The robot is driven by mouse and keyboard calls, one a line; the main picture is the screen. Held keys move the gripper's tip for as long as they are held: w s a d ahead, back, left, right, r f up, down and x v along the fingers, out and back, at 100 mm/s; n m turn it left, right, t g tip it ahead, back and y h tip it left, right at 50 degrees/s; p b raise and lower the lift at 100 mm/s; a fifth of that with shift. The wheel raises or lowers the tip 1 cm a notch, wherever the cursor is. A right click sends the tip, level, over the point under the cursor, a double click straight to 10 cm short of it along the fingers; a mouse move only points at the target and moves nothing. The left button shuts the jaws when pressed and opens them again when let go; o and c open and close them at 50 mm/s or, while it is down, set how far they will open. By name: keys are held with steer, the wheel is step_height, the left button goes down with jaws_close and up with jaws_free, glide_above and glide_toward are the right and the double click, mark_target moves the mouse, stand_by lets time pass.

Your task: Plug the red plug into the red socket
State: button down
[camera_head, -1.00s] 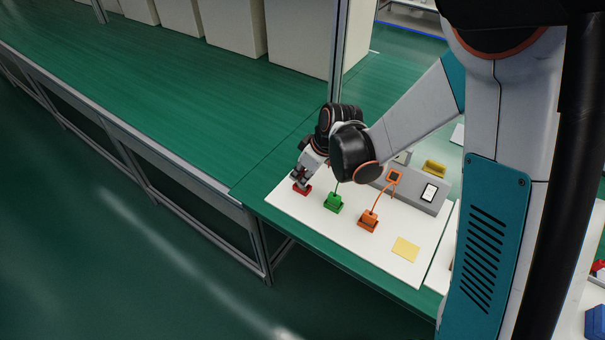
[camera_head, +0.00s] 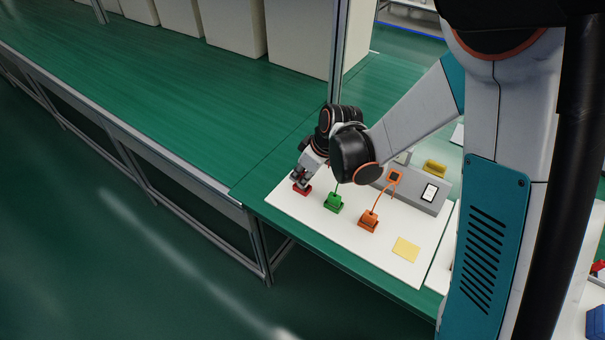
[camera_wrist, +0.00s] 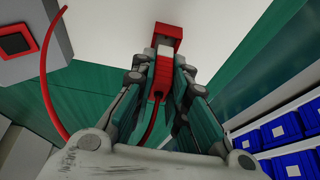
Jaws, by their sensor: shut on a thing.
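My gripper (camera_wrist: 164,72) is shut on the red plug (camera_wrist: 159,80), with a finger on each side of it. In the head view my gripper (camera_head: 299,179) is low over the white board's far left corner, at a red block (camera_head: 301,190). The red block also shows in the wrist view (camera_wrist: 168,36), just past the fingertips. I cannot tell whether the plug still touches it. A red cable (camera_wrist: 44,70) curves at the left. The red socket (camera_wrist: 15,38), a red-framed dark square, is on a grey box at the upper left of the wrist view. My arm hides it in the head view.
A green plug in its holder (camera_head: 333,203) and an orange one (camera_head: 368,220) stand to the right on the white board (camera_head: 330,232). A grey box with an orange socket (camera_head: 395,177) is behind them. A yellow note (camera_head: 406,249) lies near the front.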

steer(key=shift+f, duration=0.6)
steer(key=c, duration=1.5)
jaws_free()
steer(key=v, duration=1.2)
steer(key=shift+w, duration=0.1)
steer(key=s+d+r+m+t+h, duration=0.1)
steer(key=s+d+r+m, duration=0.2)
steer(key=s, duration=0.3)
steer(key=s+d+r+m+t+h, duration=0.1)
steer(key=s+d+r+m+t, duration=0.1)
steer(key=s+d+r+m, duration=0.1)
steer(key=s+d+r+m+t+h, duration=0.1)
steer(key=s+d+r+m, duration=0.3)
steer(key=s, duration=0.5)
steer(key=shift+d+h, duration=0.3)
steer(key=shift+d, duration=1.05)
